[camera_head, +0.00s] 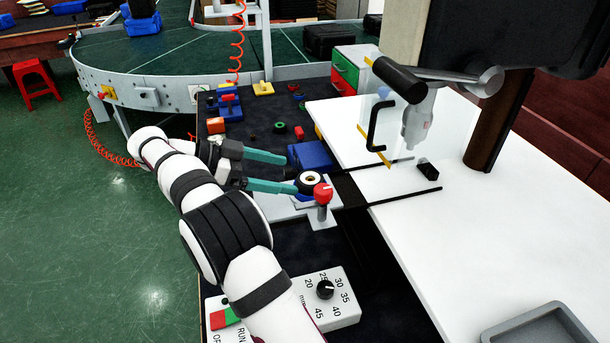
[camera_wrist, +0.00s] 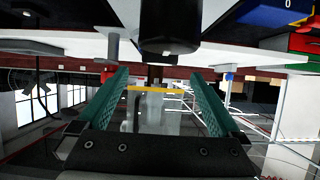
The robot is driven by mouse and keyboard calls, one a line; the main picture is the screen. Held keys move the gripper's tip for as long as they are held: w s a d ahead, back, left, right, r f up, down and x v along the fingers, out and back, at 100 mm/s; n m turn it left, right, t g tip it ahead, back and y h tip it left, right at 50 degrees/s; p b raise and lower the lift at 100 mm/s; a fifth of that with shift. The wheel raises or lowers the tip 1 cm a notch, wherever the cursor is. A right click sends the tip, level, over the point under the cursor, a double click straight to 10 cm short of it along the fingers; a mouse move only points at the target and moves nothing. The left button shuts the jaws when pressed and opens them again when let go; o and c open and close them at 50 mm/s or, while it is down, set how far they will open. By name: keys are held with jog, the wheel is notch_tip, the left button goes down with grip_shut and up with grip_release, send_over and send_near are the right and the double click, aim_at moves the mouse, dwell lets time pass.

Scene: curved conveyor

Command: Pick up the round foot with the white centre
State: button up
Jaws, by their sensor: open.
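The round foot with the white centre (camera_head: 313,179) is a black ring around a pale middle. In the head view it sits at a light metal fixture, with a bit of blue under it. My gripper (camera_head: 292,174) has two teal fingers, which are spread apart with nothing between them. Their tips point right, towards the foot, which lies just past them. In the wrist view my gripper (camera_wrist: 160,85) is also open. A dark rounded thing (camera_wrist: 170,28) shows at the top there; I cannot tell whether it is the foot.
A red knob (camera_head: 323,193) on a post stands close to the foot's lower right. A blue block (camera_head: 310,155) is just behind. Several small coloured parts lie farther back on the dark mat. A white table (camera_head: 500,240) is at right, and a control box (camera_head: 335,308) is in front.

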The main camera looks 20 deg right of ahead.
aim_at(311, 180)
jog(key=x, duration=0.5)
jog(key=shift+d+f, duration=0.15)
jog(key=shift+d, duration=0.15)
jog(key=c, duration=1.4)
